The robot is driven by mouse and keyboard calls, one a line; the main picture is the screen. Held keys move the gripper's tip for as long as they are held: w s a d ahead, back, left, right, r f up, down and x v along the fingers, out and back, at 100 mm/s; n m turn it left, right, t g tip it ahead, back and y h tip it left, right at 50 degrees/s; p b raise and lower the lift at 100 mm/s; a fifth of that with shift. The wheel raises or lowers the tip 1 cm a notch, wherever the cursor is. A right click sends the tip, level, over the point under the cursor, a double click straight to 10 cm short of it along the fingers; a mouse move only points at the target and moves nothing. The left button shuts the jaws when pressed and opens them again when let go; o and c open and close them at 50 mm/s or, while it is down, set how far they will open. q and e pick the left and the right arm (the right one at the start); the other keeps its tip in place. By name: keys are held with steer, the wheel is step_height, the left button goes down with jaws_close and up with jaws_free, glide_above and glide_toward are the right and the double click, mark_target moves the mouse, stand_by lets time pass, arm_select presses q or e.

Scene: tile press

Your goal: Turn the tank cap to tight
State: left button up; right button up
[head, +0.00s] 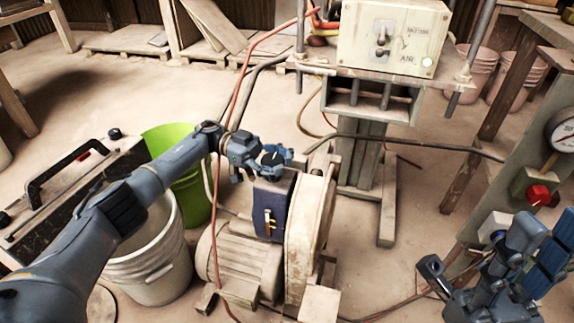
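The blue tank (271,200) stands upright beside the motor, with a small gauge strip on its front. A small dark round part that looks like the tank cap (272,158) shows at its top, partly hidden by my fingers. My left gripper (271,162) reaches in from the left, with its fingers around the cap at the tank's top. Whether the fingers press on it is too small to tell. The cap's turn position cannot be read. My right gripper (464,262) is at the lower right, away from the tank, with its fingers apart and empty.
A grey motor (238,262) and a cream guard (306,232) flank the tank. A white bucket (150,262) and a green bin (186,172) stand to the left. A switch box (392,42) is behind. A panel with a red button (538,195) is at right.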

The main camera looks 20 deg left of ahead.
arm_select(q)
steer(key=shift+s+d, duration=0.1)
steer(key=shift+d, duration=0.15)
step_height(320, 180, up, 10)
steer(key=shift+f, duration=0.1)
stand_by(0.5)
